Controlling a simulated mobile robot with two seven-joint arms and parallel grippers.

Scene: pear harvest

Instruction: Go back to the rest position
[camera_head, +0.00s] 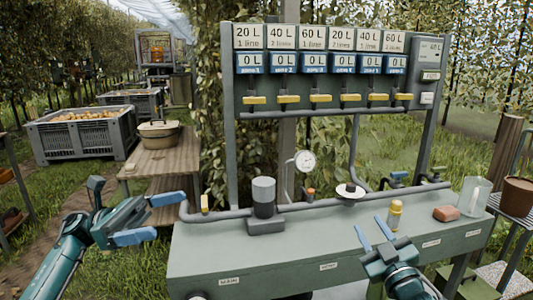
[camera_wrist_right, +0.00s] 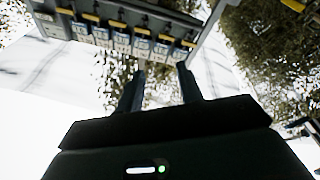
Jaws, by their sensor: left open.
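My left gripper (camera_head: 162,217) is at the left of the head view, beside the left end of the green bench. Its blue fingers are wide apart with nothing between them. My right gripper (camera_head: 374,232) is over the front of the bench top, left of a small yellow-capped jar (camera_head: 394,214). Its two fingers point up and away and stand apart. In the right wrist view its fingers (camera_wrist_right: 160,74) also show a clear gap with nothing held.
The green bench (camera_head: 210,262) carries a grey pipe, a dark cylinder (camera_head: 264,197), a gauge (camera_head: 305,161), a reddish block (camera_head: 446,213) and a clear jug (camera_head: 474,196). A valve panel (camera_head: 330,115) rises behind. A wooden table (camera_head: 170,165) stands back left.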

